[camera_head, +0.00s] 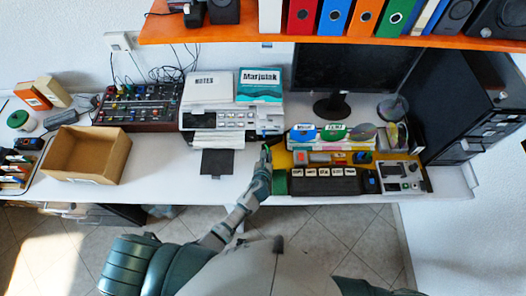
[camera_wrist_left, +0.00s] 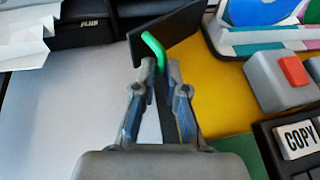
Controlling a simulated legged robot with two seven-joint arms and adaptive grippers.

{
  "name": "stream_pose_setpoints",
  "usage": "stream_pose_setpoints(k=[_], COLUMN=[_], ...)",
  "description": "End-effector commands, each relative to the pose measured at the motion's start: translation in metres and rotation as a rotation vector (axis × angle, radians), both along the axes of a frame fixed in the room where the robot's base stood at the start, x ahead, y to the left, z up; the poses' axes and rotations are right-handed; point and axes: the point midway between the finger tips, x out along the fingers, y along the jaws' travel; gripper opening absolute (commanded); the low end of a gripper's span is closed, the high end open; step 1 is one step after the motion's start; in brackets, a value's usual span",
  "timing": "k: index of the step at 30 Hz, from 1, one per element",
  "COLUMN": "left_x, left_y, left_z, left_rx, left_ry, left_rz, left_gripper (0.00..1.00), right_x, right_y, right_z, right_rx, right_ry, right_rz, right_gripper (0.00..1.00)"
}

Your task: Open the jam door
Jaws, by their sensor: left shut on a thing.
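The white printer (camera_head: 218,118) stands against the wall at the middle of the desk, and part of its dark front shows in the left wrist view (camera_wrist_left: 85,30). A small black door panel (camera_wrist_left: 172,32) with a bent green handle (camera_wrist_left: 153,48) stands at an angle beside the printer; its hinge is hidden. My left gripper (camera_head: 265,152) is at the printer's right front corner. In the left wrist view its fingers (camera_wrist_left: 157,78) are closed around the lower part of the green handle. My right gripper is out of view.
An open cardboard box (camera_head: 87,155) and a mixer (camera_head: 140,106) stand to the left. An orange shelf (camera_head: 260,30) hangs above.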

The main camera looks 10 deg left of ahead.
Motion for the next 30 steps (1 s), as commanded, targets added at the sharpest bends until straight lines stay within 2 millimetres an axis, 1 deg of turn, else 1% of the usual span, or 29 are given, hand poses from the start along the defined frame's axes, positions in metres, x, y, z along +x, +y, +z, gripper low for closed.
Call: stream_pose_setpoints(k=[1, 9, 21, 22, 23, 24, 25, 30], left_x=[0.003, 0.000, 0.001, 0.001, 0.001, 0.001, 0.001, 0.000], left_y=[-0.011, -0.021, -0.023, -0.023, -0.023, -0.022, -0.022, -0.019], left_z=[0.010, 0.010, 0.010, 0.010, 0.010, 0.010, 0.010, 0.009], left_rx=[-0.011, -0.008, -0.008, -0.009, -0.009, -0.009, -0.009, -0.009], left_ry=[-0.018, -0.019, -0.020, -0.020, -0.021, -0.020, -0.020, -0.018], left_rz=[-0.018, -0.018, -0.019, -0.019, -0.019, -0.019, -0.018, -0.015], left_gripper=[0.00, 0.00, 0.00, 0.14, 0.21, 0.31, 0.34, 0.34], right_x=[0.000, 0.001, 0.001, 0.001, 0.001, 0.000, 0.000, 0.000], right_y=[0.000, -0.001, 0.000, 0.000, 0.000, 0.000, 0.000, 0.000], right_z=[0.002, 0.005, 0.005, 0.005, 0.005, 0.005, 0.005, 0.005], right_rx=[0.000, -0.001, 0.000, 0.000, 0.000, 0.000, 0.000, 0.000], right_ry=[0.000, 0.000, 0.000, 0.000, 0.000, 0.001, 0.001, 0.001], right_rz=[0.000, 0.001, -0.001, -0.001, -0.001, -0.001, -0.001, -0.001], right_gripper=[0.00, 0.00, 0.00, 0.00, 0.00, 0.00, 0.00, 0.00])
